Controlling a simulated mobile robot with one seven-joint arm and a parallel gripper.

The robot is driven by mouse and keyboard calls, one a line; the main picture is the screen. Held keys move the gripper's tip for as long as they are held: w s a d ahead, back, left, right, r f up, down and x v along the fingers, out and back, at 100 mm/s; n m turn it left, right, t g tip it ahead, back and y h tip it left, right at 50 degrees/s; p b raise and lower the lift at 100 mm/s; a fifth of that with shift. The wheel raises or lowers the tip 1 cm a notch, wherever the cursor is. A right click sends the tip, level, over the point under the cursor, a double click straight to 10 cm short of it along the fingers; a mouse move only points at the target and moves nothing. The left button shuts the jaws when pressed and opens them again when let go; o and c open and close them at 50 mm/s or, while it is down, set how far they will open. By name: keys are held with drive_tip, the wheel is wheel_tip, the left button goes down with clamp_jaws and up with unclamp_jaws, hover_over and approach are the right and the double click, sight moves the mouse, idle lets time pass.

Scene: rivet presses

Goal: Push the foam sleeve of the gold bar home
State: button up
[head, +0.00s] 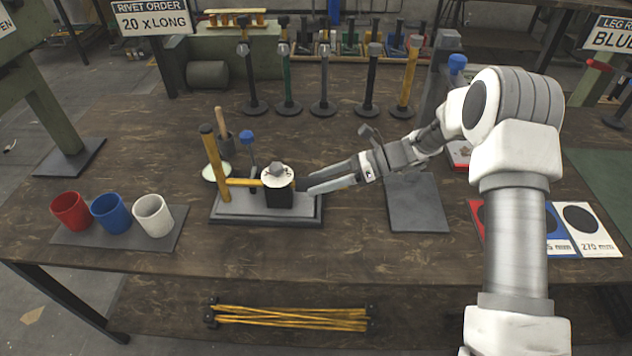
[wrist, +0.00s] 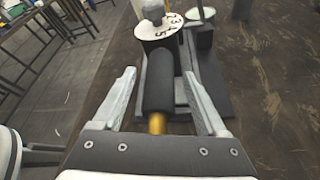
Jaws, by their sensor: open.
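The sleeve also shows as a dark shape in the head view (head: 316,179). My gripper (head: 309,183) reaches in from the right, open, with its fingers (wrist: 158,74) on either side of the sleeve. I cannot tell whether the sleeve touches the block.
Red (head: 71,211), blue (head: 110,213) and white (head: 153,215) cups stand on a mat at the left. Several upright bars on round bases, one gold (head: 409,75), stand behind. A grey plate (head: 418,202) lies right of the press.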

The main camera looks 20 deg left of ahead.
drive_tip(key=p+v, duration=0.1)
drive_tip(key=v, duration=1.5)
drive_tip(key=shift+s+d+r, duration=0.1)
drive_tip(key=shift+s, duration=0.05)
